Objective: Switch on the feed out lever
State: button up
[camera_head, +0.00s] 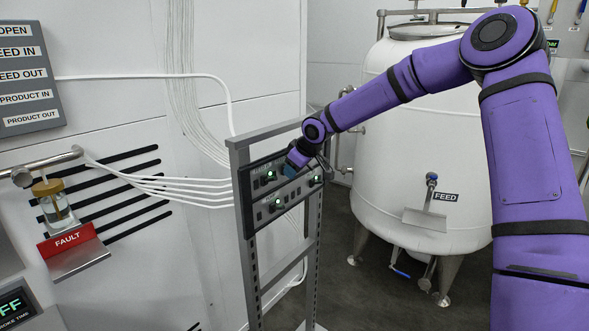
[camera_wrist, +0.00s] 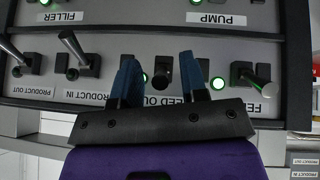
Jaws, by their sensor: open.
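The feed out lever (camera_wrist: 162,79) is a dark lever seen nearly end-on in the wrist view, between the two blue fingers of my gripper (camera_wrist: 160,76). The fingers stand apart, one on each side of it, and a gap shows on both sides. The feed out label (camera_wrist: 163,100) below it appears upside down and is partly hidden by a finger. In the head view, my gripper (camera_head: 291,168) is at the front of the dark control panel (camera_head: 245,208) and covers the lever there.
In the wrist view, the feed in lever (camera_wrist: 256,84) is close on the right. The product in lever (camera_wrist: 74,52) and product out lever (camera_wrist: 14,55) are on the left. Green lights glow by the levers. A white tank (camera_head: 420,150) stands behind the panel frame.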

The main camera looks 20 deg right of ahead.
jog(key=shift+r, duration=0.1)
jog(key=v, duration=1)
jog(key=shift+s+r, duration=0.15)
jog(key=shift+r, duration=0.15)
jog(key=s+d+r+m+h, duration=0.1)
jog(key=s+r+m, duration=0.1)
jog(key=s, duration=1.2)
jog(key=s+d+r+m+h, duration=0.1)
jog(key=s+m, duration=0.3)
jog(key=s, duration=1.1)
jog(key=s+d+r+m+g+h, duration=0.1)
jog(key=s+r, duration=0.3)
jog(key=s, duration=1)
jog(key=shift+s+d+m, duration=0.15)
jog(key=shift+d+m, duration=0.55)
jog(key=shift+m, duration=0.2)
